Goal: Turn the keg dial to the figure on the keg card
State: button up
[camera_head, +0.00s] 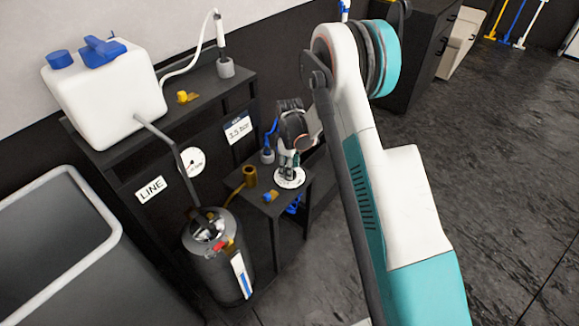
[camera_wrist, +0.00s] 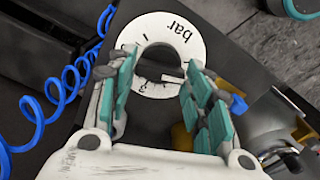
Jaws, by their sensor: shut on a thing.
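The keg dial is a white disc marked "bar" with figures round its rim; it lies on the small dark side table in the head view (camera_head: 290,178) and fills the top of the wrist view (camera_wrist: 187,30). My gripper (camera_head: 288,158) points down over it, and its teal-padded fingers (camera_wrist: 158,72) stand either side of the dark knob at the disc's centre, shut on it. A short white pointer shows on the knob, towards the right finger. The fingers hide part of the scale. The keg card (camera_head: 238,129) hangs on the dark stand; its small figure looks like 1.5 bar.
The dark keg (camera_head: 217,265) stands left of the side table. A white gauge (camera_head: 191,161) and a LINE label (camera_head: 151,189) are on the stand, below a white jug (camera_head: 105,95). A blue coiled hose (camera_wrist: 60,95) runs beside the dial. Floor at right is clear.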

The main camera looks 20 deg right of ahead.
jog(key=m, duration=1.2)
jog(key=shift+m, duration=0.4)
jog(key=m, duration=1.2)
jog(key=shift+m, duration=0.4)
jog(key=o, duration=1)
jog(key=shift+o, duration=0.2)
